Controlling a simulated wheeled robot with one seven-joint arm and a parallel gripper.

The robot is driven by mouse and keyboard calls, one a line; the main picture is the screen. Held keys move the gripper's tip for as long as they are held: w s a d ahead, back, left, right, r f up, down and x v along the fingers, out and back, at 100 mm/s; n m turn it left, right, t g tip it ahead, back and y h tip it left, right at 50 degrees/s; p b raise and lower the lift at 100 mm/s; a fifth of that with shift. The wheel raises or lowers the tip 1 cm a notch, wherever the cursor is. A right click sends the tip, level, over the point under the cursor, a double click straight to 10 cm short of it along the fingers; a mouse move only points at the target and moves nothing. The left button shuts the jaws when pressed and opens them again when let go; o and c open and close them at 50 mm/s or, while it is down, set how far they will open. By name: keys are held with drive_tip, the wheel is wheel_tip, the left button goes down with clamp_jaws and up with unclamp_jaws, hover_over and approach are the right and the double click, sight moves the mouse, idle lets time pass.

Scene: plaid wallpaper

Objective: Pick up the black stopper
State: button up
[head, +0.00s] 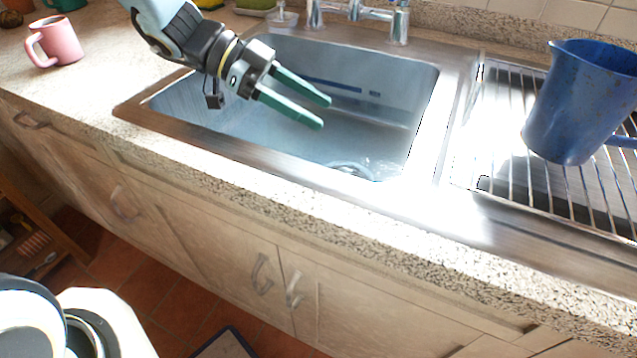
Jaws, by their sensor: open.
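I cannot make out a black stopper for certain in the head view. My gripper (322,112) is open, with its two green fingers apart and nothing visible between them. It is over the metal sink (437,135), reaching in from the upper left and pointing right and slightly down. The round drain (350,168) shows at the bottom of the basin, below and right of the fingertips, partly cut off by the front rim. My arm and gripper hide part of the basin's left and back.
A pink mug (56,42) stands on the speckled counter at the left. A faucet (399,24) rises behind the sink. A large blue pitcher (575,105) stands on the wire drying rack (500,130) at the right. The front counter strip is clear.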

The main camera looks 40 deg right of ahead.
approach(346, 169)
drive_tip(key=shift+s+d+f+y+b, duration=0.2)
drive_tip(key=shift+s+d+f, duration=0.2)
drive_tip(key=shift+f, duration=0.2)
drive_tip(key=shift+s+d+f+y+b, duration=0.1)
drive_tip(key=shift+s+d+f+b, duration=0.1)
drive_tip(key=shift+s+d+f, duration=0.45)
drive_tip(key=shift+s+f, duration=0.1)
drive_tip(key=shift+s, duration=0.1)
drive_tip(key=shift+x, duration=3.15)
drive_tip(key=shift+r, duration=0.15)
clamp_jaws()
